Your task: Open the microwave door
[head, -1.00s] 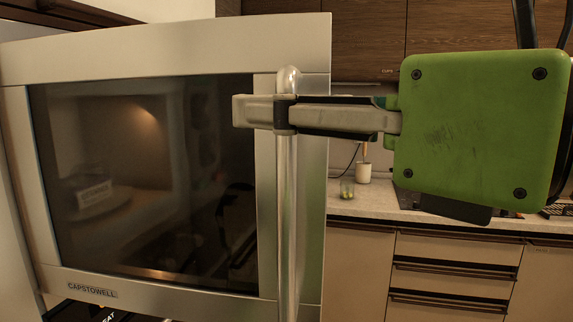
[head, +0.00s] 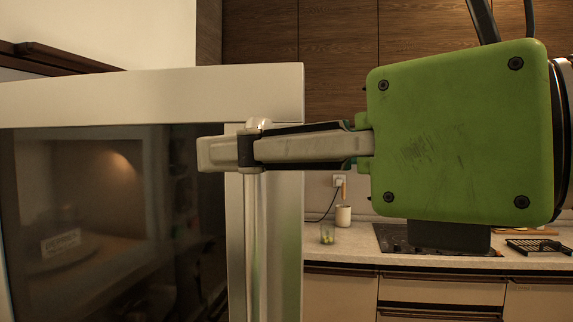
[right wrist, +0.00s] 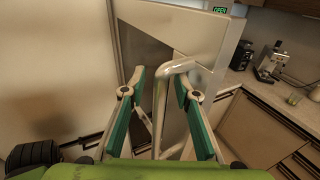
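The microwave (head: 150,95) fills the left of the head view, a silver body with a dark window in its door (head: 90,220). I cannot tell whether any gap shows at the door's edge. The upright metal handle (head: 252,240) runs along the right side of the door. It also shows in the right wrist view (right wrist: 161,110), bending over at its top. My right gripper (right wrist: 160,78) is open, with one finger on each side of the handle near its upper end. In the head view, the near finger crosses in front of the handle. My left gripper is not in view.
A counter (head: 345,245) behind at the right carries a small glass (head: 327,234), a white cup (head: 343,216) and a dark hob. Drawers (head: 440,292) lie below it. A coffee machine (right wrist: 268,60) stands on the counter in the right wrist view.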

